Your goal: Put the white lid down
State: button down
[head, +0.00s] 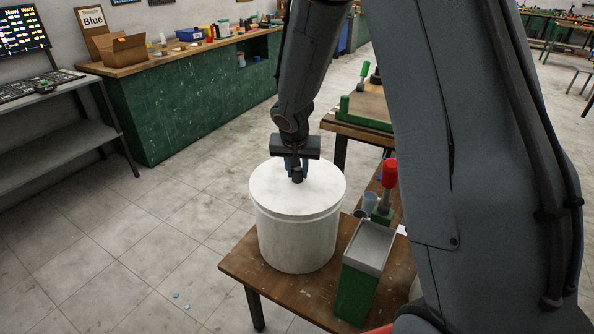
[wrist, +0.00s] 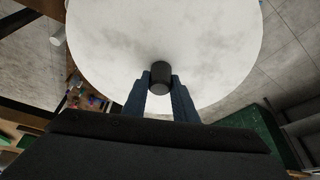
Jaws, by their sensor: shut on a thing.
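The white lid (head: 270,185) is a round disc on top of a white drum (head: 297,240), which stands upright on a small wooden table. The lid looks level, and I cannot tell whether it bears fully on the drum. My gripper (head: 296,174) is above the middle of the lid, pointing down. In the wrist view, my gripper (wrist: 160,80) is shut on the lid's dark knob (wrist: 160,72), with a blue finger on each side. The pale lid (wrist: 165,30) fills the upper middle there and hides what lies beneath.
A green box with a grey top (head: 368,246) stands right of the drum on the wooden table (head: 240,268). A red-topped tool (head: 388,173) and a grey cup (head: 370,202) are behind it. A green workbench (head: 190,105) lines the wall.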

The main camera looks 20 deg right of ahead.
aim_at(297, 169)
jog(key=shift+f+b, duration=0.3)
jog(key=shift+b, duration=0.05)
jog(key=c, duration=1.4)
grip_release()
jog(key=shift+o, duration=0.2)
jog(key=shift+r, duration=0.15)
jog(key=v, duration=0.6)
jog(key=shift+s+r, duration=0.1)
jog(key=shift+r, duration=0.15)
jog(key=s+n+g+y, duration=0.1)
jog(key=s+n+g, duration=0.2)
jog(key=s, duration=2.1)
jog(key=shift+s+d+f+n+g+y, duration=0.3)
jog(key=shift+s+d+n+y, duration=0.1)
jog(key=shift+n, duration=0.3)
